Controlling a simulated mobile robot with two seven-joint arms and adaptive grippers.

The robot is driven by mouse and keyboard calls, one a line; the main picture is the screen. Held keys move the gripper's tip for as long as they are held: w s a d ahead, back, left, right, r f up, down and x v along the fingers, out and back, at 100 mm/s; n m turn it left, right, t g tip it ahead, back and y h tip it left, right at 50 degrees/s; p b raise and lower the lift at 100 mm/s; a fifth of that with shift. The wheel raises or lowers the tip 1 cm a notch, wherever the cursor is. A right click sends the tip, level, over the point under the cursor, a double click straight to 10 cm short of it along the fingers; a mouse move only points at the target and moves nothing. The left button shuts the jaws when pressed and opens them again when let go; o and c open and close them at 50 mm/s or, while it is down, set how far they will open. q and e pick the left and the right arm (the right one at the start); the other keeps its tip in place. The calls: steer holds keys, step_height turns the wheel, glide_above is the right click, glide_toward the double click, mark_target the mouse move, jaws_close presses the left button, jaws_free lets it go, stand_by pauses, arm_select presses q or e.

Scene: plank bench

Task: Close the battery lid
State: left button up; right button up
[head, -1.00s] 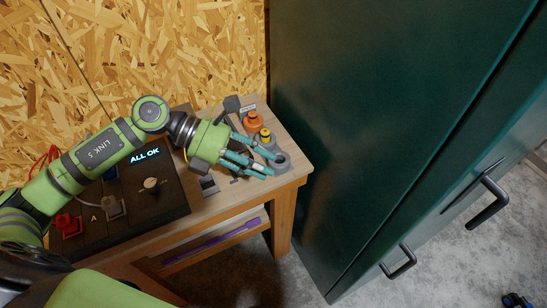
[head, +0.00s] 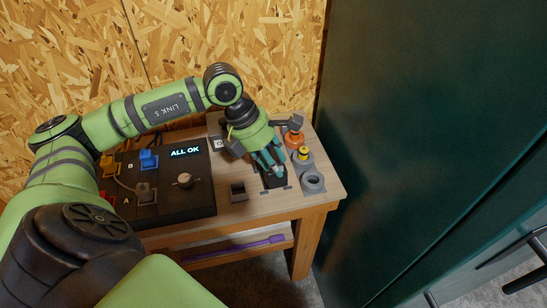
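My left gripper (head: 273,168) points down over the right part of the wooden bench, its teal fingers just above or touching a dark flat piece (head: 273,181). This piece may be the battery compartment or its lid; the fingers hide much of it, and I cannot tell whether a lid is open or shut. I cannot tell how far apart the fingertips are. My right gripper is not in view.
A black panel (head: 183,203) with a lit "ALL OK" display (head: 185,152) and a knob stands on the left. Orange (head: 294,137), yellow-topped (head: 303,153) and grey ring-shaped (head: 313,183) pieces stand right of the gripper. A green cabinet (head: 430,130) borders the bench.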

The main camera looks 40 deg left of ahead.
arm_select(q)
steer(key=shift+f, duration=0.15)
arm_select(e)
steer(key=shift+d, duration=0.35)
arm_select(q)
jaws_close()
